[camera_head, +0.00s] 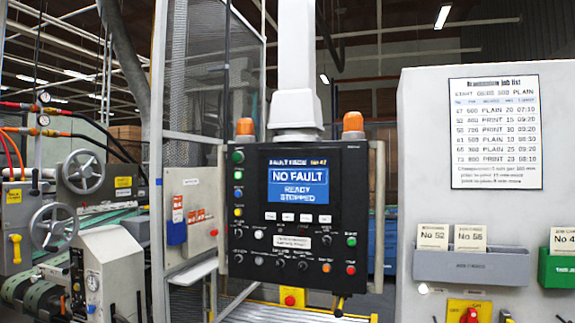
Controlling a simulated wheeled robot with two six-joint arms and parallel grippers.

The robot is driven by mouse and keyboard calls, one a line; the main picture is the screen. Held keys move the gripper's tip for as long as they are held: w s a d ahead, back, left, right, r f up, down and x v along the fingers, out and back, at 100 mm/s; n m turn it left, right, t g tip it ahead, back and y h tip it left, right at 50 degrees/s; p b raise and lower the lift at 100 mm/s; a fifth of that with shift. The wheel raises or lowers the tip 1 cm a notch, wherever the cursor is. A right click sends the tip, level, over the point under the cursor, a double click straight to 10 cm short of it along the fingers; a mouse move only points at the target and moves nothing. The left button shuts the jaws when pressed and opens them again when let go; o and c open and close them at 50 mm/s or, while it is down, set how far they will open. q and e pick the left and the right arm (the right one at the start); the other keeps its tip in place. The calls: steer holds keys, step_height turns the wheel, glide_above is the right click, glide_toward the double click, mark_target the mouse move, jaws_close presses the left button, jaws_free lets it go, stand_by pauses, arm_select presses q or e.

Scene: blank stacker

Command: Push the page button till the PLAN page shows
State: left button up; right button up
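A black control panel (331,245) hangs upright in the middle of the head view. Its lit blue screen (298,187) reads NO FAULT, with READY STOPPED below, under a small heading that begins with FAULT. A row of small pale buttons (305,218) sits just under the screen. Their labels are too small to read, so I cannot tell which is the page button. Neither of my grippers is in view, and nothing covers the panel's face.
Coloured buttons line the panel's left edge, with knobs below; a red button (350,270) is at lower right. Orange beacons (353,122) stand on top. At right, a pale cabinet carries a job list (495,132) and a grey card holder (485,265). Gauges and handwheels (83,172) stand left.

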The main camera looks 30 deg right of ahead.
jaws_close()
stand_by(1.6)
